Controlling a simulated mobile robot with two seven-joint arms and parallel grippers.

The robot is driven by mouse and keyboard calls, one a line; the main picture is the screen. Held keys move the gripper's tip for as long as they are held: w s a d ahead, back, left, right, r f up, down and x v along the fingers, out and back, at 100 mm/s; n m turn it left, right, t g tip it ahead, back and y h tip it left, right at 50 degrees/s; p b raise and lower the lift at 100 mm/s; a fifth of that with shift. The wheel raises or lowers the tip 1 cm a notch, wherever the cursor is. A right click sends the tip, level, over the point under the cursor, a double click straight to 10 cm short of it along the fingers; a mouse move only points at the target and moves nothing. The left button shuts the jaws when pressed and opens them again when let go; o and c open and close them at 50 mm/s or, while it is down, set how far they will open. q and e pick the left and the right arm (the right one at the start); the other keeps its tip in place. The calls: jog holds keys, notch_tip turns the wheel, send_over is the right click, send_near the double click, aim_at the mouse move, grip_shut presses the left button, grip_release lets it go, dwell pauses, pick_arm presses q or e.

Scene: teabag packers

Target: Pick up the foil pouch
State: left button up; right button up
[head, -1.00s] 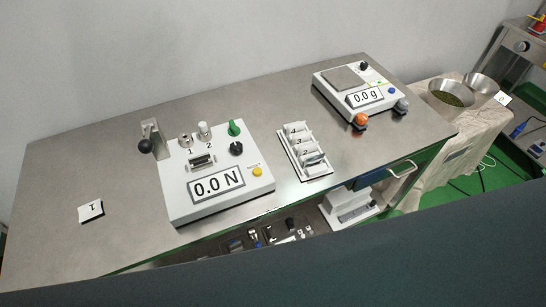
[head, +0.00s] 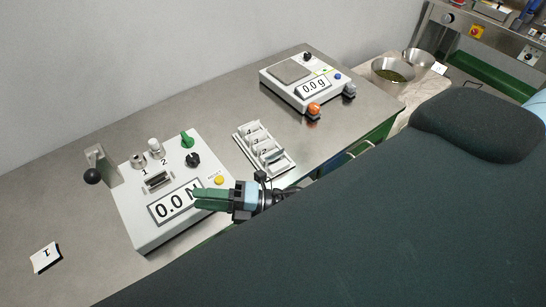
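I cannot make out a foil pouch for certain in the head view. A small white rack (head: 284,169) with numbered slots stands on the steel table, and small pale items too small to identify sit in it. My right gripper (head: 203,199), with green fingers, is over the front of the force tester (head: 143,226), covering part of its display. It is to the left of and nearer than the rack, clear of it. Nothing shows in its fingers, but their gap is not clear from this angle. My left gripper is out of view.
A scale (head: 292,70) reading 0.0 g stands at the back, with orange and grey knobs in front. A white card marked 1 (head: 46,257) lies at the left. Metal bowls (head: 392,76) stand beyond the table's right end.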

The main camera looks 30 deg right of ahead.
jog(key=a+n+g, duration=0.2)
jog(key=n+g, duration=0.6)
jog(key=n, duration=0.3)
jog(key=n+g+h+b, duration=0.1)
jog(key=n+g+h, duration=0.2)
jog(key=n+h, duration=1.2)
send_over(275, 153)
jog(key=shift+w+d+f+m+h, duration=0.1)
jog(key=shift+w+f+m+h, duration=0.1)
jog(key=shift+f+m+h, duration=0.35)
jog(key=shift+w+f+m+h, duration=0.2)
jog(key=shift+f+m+h, duration=0.25)
jog(key=shift+m, duration=0.1)
jog(key=shift+f, duration=1.3)
jog(key=shift+s+f, duration=0.15)
jog(key=shift+f, duration=1)
jog(key=shift+s+f, duration=0.15)
jog(key=shift+f, duration=1.3)
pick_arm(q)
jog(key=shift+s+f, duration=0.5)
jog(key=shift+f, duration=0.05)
pick_arm(e)
jog(key=shift+c, duration=0.3)
